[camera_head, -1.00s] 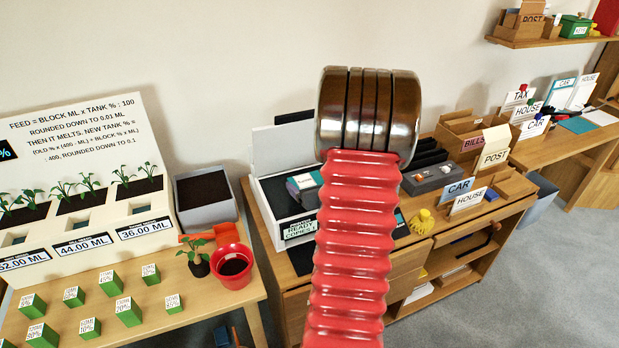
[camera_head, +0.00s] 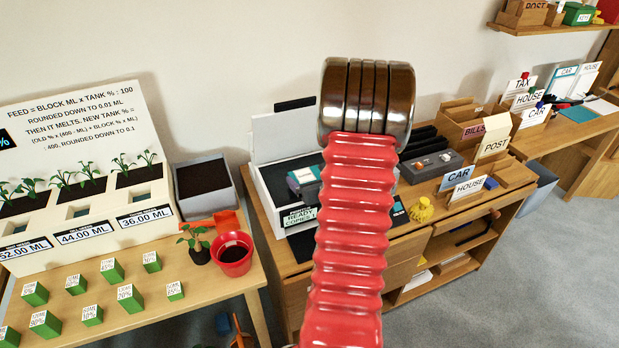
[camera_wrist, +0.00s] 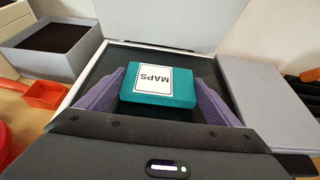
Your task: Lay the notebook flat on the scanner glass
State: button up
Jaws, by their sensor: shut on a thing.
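The notebook is a teal block-like book (camera_wrist: 160,85) with a white MAPS label, upside down in the wrist view. My gripper (camera_wrist: 163,82) is shut on it, with a purple finger at each side. The scanner (camera_head: 283,140) has its pale lid raised and a dark glass (camera_wrist: 118,58) inside a light frame. The notebook is over the glass and looks about level; whether it touches the glass I cannot tell. In the head view my red arm hides much of the scanner's right side and most of the gripper.
A READY COPIES sign (camera_head: 300,216) stands at the scanner's front. Left are a grey soil bin (camera_head: 206,190), a red pot (camera_head: 232,254) and plant trays.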

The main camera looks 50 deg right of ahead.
jog(key=shift+f, duration=0.45)
dwell(0.4)
jog(key=o, duration=0.9)
jog(key=shift+o, duration=0.2)
jog(key=shift+s, duration=0.1)
jog(key=v, duration=1.3)
jog(key=shift+s, duration=0.3)
jog(key=shift+a, duration=0.1)
